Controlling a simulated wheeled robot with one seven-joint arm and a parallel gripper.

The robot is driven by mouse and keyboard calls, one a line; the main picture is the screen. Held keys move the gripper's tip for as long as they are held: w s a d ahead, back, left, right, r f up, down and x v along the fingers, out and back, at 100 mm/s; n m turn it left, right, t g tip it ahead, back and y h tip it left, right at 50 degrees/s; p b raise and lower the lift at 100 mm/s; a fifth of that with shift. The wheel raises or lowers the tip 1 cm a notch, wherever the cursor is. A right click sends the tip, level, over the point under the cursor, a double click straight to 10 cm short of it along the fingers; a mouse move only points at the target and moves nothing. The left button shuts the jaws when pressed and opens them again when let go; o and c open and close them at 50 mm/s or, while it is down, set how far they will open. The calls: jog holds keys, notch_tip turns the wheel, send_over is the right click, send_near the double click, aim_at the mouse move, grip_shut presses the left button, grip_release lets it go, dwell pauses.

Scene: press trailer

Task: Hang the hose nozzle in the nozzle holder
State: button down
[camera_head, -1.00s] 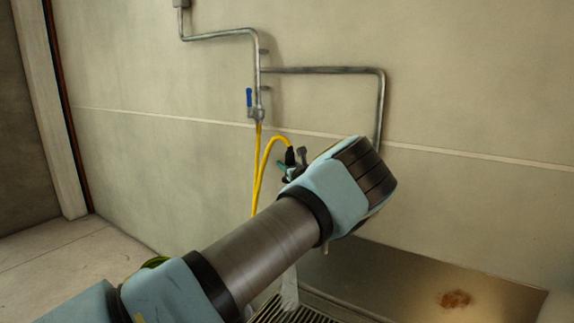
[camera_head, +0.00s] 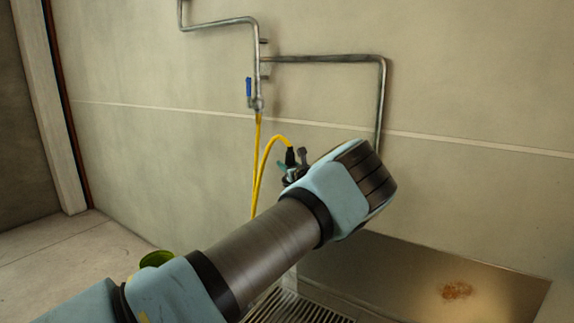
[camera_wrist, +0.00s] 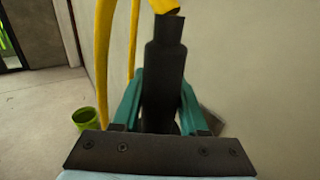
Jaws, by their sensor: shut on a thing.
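The hose nozzle (camera_wrist: 165,82) is a black cylinder at the end of a yellow hose. In the wrist view it stands upright between the teal fingers of my gripper (camera_wrist: 161,98), which are shut on it. In the head view my gripper (camera_head: 288,172) is mostly hidden behind my wrist; a bit of teal finger and the black nozzle end (camera_head: 290,156) show. The hose (camera_head: 262,165) arches from the nozzle and hangs down to the left. I cannot make out the nozzle holder in either view.
Grey pipes (camera_head: 325,59) with a blue-handled valve (camera_head: 249,87) run along the wall behind. A green bucket (camera_wrist: 87,119) stands on the floor at left. A floor grate (camera_head: 290,306) and a metal panel with a rusty patch (camera_head: 456,291) lie below right.

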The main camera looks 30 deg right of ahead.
jog(key=shift+f, duration=0.4)
jog(key=shift+c, duration=1.8)
grip_release()
jog(key=shift+s+f, duration=0.1)
